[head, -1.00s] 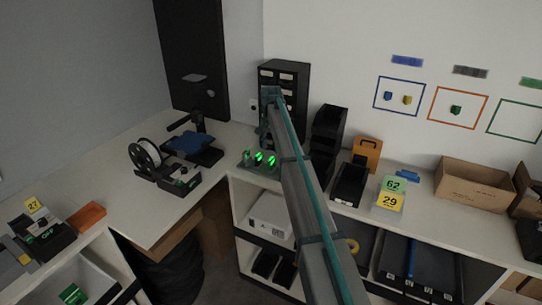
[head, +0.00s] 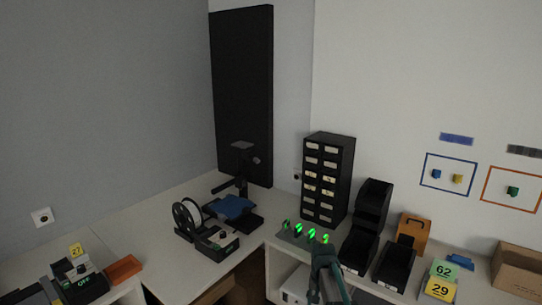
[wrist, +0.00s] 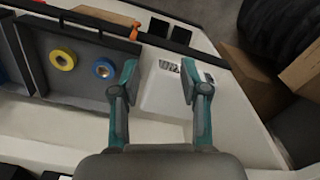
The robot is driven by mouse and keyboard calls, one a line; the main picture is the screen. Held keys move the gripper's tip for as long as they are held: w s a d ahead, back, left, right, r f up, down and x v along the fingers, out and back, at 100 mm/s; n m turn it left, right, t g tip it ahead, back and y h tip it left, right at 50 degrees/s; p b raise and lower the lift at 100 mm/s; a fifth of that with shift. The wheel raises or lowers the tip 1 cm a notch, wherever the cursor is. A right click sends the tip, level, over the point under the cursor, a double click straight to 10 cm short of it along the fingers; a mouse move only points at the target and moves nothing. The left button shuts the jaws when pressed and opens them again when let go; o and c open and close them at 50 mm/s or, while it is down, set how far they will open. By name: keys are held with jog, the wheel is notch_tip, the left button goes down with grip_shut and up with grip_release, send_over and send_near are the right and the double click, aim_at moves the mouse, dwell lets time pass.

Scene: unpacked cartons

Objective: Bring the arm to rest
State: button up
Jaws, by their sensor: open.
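My gripper (wrist: 158,82) is open and empty in the wrist view, its two teal-and-grey fingers spread apart. Below and between the fingers, a white box-like object (wrist: 165,97) shows, apart from them as far as I can tell. In the head view my arm (head: 326,278) shows at the bottom, just in front of the bench edge near a row of green lights (head: 311,233). The fingertips cannot be made out there.
A black drawer cabinet (head: 327,180), black bins (head: 371,205) and an orange box (head: 414,230) stand on the bench. A filament spool (head: 188,217) and a blue-topped device (head: 233,207) are left. Yellow (wrist: 62,60) and blue (wrist: 104,68) rolls lie in a grey tray (wrist: 80,88).

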jog(key=s+f+n+g, duration=0.1)
jog(key=s+f+g, duration=0.1)
jog(key=s+f, duration=0.7)
jog(key=s+f+n+g+b, duration=0.1)
jog(key=s+f, duration=0.9)
jog(key=s, duration=1.5)
jog(key=s+f+n+g, duration=0.1)
jog(key=s+f+g, duration=0.2)
jog(key=s+f, duration=0.7)
jog(key=s, duration=0.7)
jog(key=shift+g+b, duration=0.4)
